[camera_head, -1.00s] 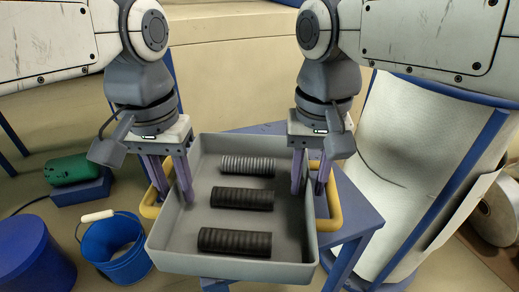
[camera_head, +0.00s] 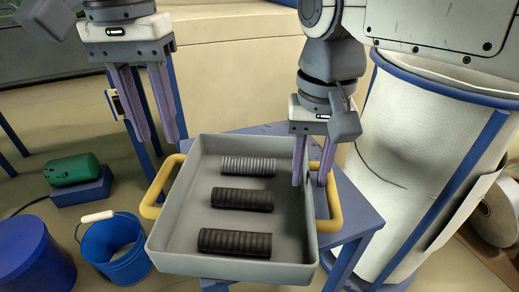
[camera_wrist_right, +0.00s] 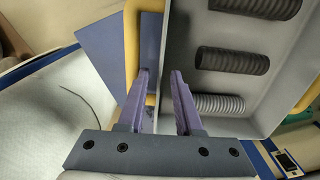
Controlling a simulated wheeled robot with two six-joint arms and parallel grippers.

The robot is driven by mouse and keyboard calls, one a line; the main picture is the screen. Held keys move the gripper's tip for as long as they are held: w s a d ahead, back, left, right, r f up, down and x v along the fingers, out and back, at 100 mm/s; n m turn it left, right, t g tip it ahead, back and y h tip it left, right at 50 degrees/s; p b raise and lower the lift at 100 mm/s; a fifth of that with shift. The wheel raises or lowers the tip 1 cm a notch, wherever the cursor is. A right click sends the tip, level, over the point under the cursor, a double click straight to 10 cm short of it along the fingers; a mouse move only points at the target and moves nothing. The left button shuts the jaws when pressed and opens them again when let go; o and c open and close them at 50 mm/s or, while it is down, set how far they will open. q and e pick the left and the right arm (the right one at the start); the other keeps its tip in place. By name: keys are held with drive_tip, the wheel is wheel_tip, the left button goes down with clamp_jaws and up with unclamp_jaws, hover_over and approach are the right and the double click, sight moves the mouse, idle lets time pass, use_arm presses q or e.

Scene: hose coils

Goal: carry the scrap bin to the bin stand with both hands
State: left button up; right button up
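The scrap bin is a grey open tray (camera_head: 225,268) with a yellow handle on its left (camera_head: 150,207) and right (camera_head: 336,212). It sits level on a blue table, and it also shows in the right wrist view (camera_wrist_right: 213,36). My left gripper (camera_head: 157,139) is open and empty, raised above and behind the left handle, clear of the bin. My right gripper (camera_head: 309,184) is open at the bin's right wall, one finger inside and one outside; the wrist view shows a gap between the fingers (camera_wrist_right: 161,74). I cannot tell which thing is the bin stand.
Three ribbed hose pieces (camera_head: 242,197) lie in the bin. The blue table (camera_head: 362,213) shows beyond its right side.

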wheel_tip(320, 180, up, 10)
idle(0.3)
drive_tip(key=shift+f, duration=0.1)
